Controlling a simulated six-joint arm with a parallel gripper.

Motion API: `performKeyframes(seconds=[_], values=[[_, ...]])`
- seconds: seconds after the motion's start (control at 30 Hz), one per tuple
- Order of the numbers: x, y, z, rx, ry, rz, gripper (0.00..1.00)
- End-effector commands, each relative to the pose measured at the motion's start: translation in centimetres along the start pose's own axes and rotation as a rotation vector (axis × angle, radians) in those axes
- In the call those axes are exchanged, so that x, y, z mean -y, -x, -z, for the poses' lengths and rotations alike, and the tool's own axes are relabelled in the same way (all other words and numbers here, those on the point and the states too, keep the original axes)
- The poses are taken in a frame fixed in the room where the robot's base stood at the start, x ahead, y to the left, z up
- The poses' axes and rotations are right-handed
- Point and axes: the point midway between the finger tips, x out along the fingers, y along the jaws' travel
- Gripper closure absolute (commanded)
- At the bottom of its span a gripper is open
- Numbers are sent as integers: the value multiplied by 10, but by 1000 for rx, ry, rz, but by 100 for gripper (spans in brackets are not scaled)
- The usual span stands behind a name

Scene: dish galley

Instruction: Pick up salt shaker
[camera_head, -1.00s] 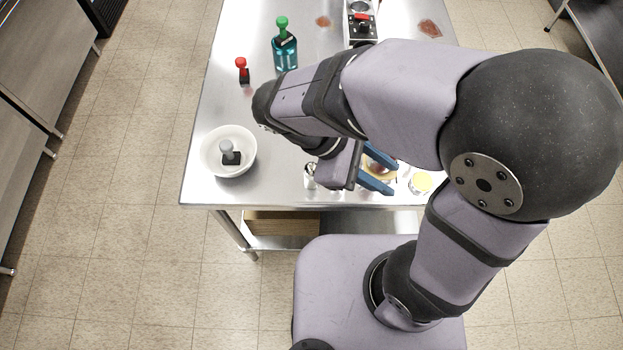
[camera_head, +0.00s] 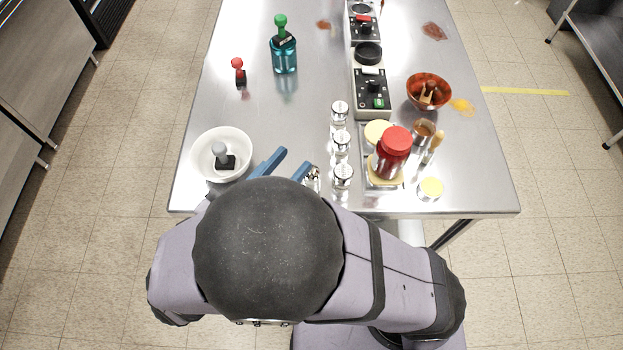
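Several clear shakers with perforated metal lids stand upright in the middle of the steel table: a far one (camera_head: 340,110), a middle one (camera_head: 341,142) and a near one (camera_head: 343,175). One more shaker (camera_head: 313,179) stands to their left near the front edge, partly hidden by my arm. I cannot tell which holds salt. My gripper (camera_head: 294,158) shows two blue fingers spread apart, with nothing seen between the tips. It is just left of the partly hidden shaker, and its base is hidden behind my arm. Whether the right finger touches that shaker is unclear.
A white bowl (camera_head: 194,156) with a grey-knobbed black item is to the left. A red-capped jar (camera_head: 393,147), a metal cup (camera_head: 424,131) and a yellow-topped pot (camera_head: 431,189) are to the right. A teal bottle (camera_head: 285,57) stands further back. The table's centre-left is clear.

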Motion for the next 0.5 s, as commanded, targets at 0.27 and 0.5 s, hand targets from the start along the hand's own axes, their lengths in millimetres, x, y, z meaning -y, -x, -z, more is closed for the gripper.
performKeyframes(seconds=[0.27, 0.5], values=[[1, -1, 69, 2, 5, 3, 70], [0, 0, 110, -1, -1, 3, 70]])
